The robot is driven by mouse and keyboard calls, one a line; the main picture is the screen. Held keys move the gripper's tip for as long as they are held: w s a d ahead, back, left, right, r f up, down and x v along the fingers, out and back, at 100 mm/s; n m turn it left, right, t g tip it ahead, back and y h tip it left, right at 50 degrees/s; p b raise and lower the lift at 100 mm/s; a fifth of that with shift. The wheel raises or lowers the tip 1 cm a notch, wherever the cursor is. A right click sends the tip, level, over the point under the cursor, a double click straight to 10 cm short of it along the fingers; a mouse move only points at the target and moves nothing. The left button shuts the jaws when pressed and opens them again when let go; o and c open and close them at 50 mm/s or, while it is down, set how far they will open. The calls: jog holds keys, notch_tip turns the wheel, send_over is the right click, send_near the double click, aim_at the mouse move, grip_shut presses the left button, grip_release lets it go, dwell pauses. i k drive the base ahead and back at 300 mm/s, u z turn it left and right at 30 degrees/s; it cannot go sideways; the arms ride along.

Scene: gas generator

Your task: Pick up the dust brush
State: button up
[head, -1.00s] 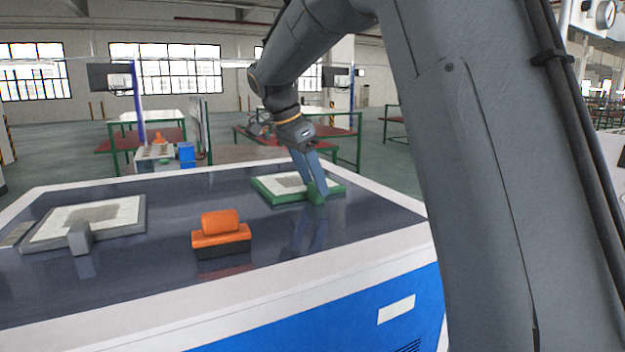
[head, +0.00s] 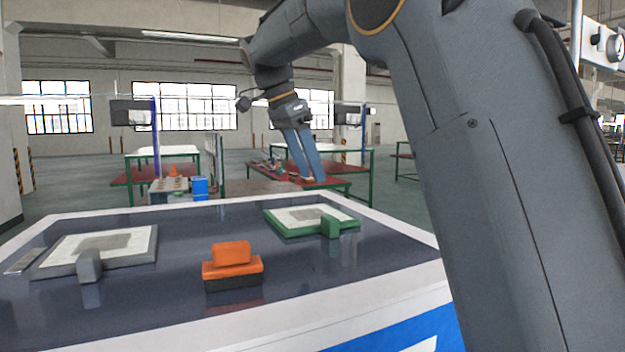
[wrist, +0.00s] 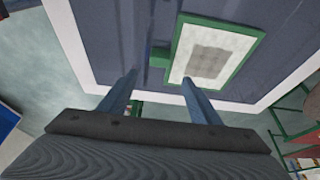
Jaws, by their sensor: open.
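The dust brush, an orange block handle on a dark base (head: 232,265), sits upright on the dark tabletop near its front edge in the head view. It does not show in the wrist view. My gripper (head: 312,180) is open and empty, raised above the table's back right side, up and to the right of the brush and apart from it. In the wrist view my two blue-grey fingers (wrist: 160,85) are spread with nothing between them.
A green-framed plate with a handle block (head: 310,219) lies at the table's right, also in the wrist view (wrist: 213,55). A grey-framed plate (head: 100,248) lies at the left. The white-rimmed table (head: 180,222) has clear room around the brush. Workbenches stand behind.

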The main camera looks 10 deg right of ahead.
aim_at(232, 266)
jog(key=u, duration=0.05)
jog(key=k, duration=1)
jog(key=z, duration=0.05)
